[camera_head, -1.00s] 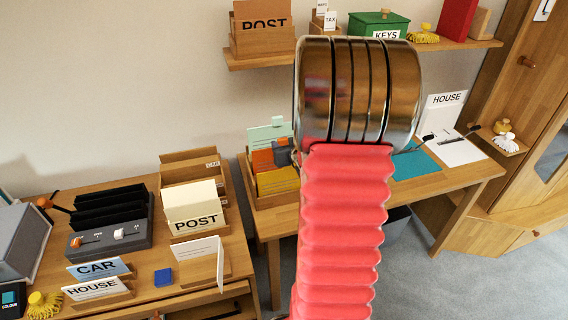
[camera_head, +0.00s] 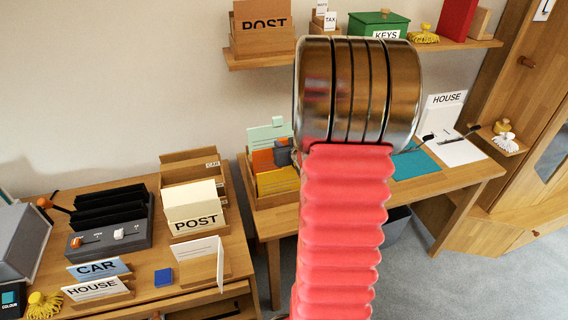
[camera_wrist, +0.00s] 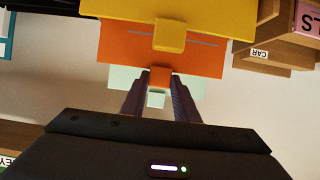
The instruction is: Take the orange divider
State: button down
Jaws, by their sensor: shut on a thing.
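The orange divider (camera_head: 263,161) stands in a wooden box on the right desk, between a yellow divider (camera_head: 277,181) in front and a pale green divider (camera_head: 268,134) behind. In the wrist view the orange divider (camera_wrist: 120,48) shows a small tab at its edge. My gripper (camera_wrist: 160,77) has its two dark fingers closed on either side of that tab. The yellow divider (camera_wrist: 200,18) and the pale green divider (camera_wrist: 125,77) each show a tab as well, clear of the fingers. In the head view my arm hides most of the gripper.
The wooden box (camera_head: 258,203) holds the dividers. To its left stand a POST holder (camera_head: 194,222) and a wooden box labelled CAR (camera_head: 186,158). A shelf (camera_head: 255,60) runs above with a green KEYS box (camera_head: 378,22). A teal sheet (camera_head: 415,164) lies to the right.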

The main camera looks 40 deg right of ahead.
jog(key=shift+w+r, duration=0.1)
jog(key=shift+r, duration=1.55)
dwell(0.3)
notch_tip(320, 180, up, 8)
jog(key=shift+f, duration=0.15)
dwell(1.4)
dwell(0.6)
